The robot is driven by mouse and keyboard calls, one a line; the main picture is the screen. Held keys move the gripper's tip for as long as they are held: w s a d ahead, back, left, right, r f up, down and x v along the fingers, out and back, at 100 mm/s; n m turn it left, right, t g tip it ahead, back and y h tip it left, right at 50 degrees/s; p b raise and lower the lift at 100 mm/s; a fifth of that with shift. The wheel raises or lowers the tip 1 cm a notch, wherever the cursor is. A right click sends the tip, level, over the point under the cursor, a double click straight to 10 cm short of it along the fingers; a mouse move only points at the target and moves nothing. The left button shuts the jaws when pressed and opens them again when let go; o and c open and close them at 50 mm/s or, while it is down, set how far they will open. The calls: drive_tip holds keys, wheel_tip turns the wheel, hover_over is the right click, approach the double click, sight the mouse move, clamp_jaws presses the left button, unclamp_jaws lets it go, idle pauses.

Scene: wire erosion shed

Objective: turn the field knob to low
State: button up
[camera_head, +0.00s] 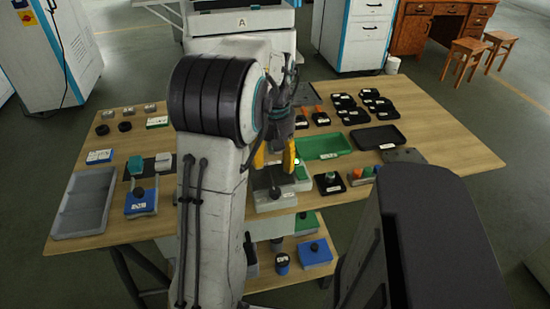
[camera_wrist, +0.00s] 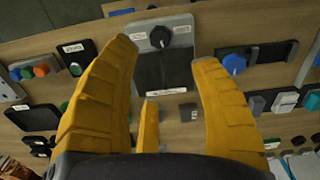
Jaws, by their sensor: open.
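A black round knob (camera_wrist: 160,37) sits on a pale grey panel (camera_wrist: 178,24) in the wrist view, with small labels beside it. The labels are too small to read, so I cannot tell which knob is the field knob. A blue knob (camera_wrist: 234,64) on a box stands to the right. My gripper (camera_wrist: 165,62) is open, its yellow fingers spread apart with the black knob beyond the gap between their tips. The fingers look apart from the knob. In the head view my gripper (camera_head: 273,156) hangs over the grey panel (camera_head: 262,207), partly hidden by my arm.
A black box with a green knob (camera_head: 330,180) and coloured buttons (camera_head: 362,174) stand to the right. A green tray (camera_head: 325,146) and black tray (camera_head: 377,137) lie behind. A grey bin (camera_head: 84,204) is at the left. The wooden table (camera_head: 450,145) has bare room at right.

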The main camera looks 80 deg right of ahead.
drive_tip(key=shift+o, duration=0.2)
drive_tip(key=shift+r+p, duration=0.4)
drive_tip(key=shift+p, duration=0.1)
drive_tip(key=c, duration=0.3)
drive_tip(key=r+p, duration=0.1)
drive_tip(key=p, duration=0.1)
drive_tip(key=shift+a+r+y+p, duration=0.1)
drive_tip(key=shift+y+p, duration=0.2)
drive_tip(key=shift+p, duration=0.05)
drive_tip(key=shift+c, duration=0.2)
drive_tip(key=m+p, duration=0.3)
drive_tip(key=m, duration=0.7)
hover_over(275, 190)
wheel_tip(275, 190, down, 7)
drive_tip(key=shift+a+r, duration=0.15)
drive_tip(key=shift+m, duration=0.3)
drive_tip(key=shift+f, duration=3.7)
drive_tip(key=shift+c, duration=0.2)
